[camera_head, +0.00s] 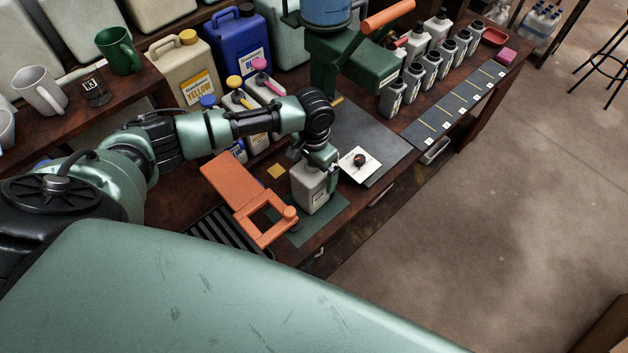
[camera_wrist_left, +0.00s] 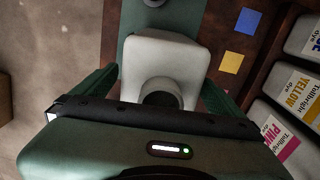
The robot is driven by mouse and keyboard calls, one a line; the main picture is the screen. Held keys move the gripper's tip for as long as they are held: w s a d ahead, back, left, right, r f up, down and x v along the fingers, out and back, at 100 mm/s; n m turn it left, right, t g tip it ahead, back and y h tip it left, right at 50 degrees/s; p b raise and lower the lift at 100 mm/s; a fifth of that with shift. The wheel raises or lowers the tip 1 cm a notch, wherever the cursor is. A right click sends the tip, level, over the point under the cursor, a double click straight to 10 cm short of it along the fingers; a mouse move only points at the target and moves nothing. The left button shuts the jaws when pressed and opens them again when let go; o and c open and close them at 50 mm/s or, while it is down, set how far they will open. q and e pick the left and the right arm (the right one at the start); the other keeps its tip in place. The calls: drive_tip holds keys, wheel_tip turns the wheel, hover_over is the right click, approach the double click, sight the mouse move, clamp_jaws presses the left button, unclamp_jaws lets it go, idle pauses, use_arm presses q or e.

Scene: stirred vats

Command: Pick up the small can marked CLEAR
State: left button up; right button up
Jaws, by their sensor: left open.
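A pale grey-white can (camera_head: 309,192) stands upright on a dark green mat (camera_head: 322,226) near the bench's front edge. No CLEAR marking is readable on it. My left gripper (camera_head: 318,170) is at the can's top and partly hides it in the head view. In the left wrist view the can (camera_wrist_left: 165,52), with its dark round mouth or cap, lies between the two green fingers of my left gripper (camera_wrist_left: 157,84). The fingers are open, with a gap visible on the can's left side; contact on the right is unclear. My right gripper is not in view.
An orange hinged frame (camera_head: 238,195) lies just left of the can. A white card with a black cap (camera_head: 359,163) is to its right. Dye cans, including yellow (camera_wrist_left: 300,97) and pink (camera_wrist_left: 280,140), stand behind. A green press (camera_head: 350,62) is farther back.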

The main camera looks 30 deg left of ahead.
use_arm(q)
drive_tip(key=c, duration=2)
drive_tip(key=shift+o, duration=0.2)
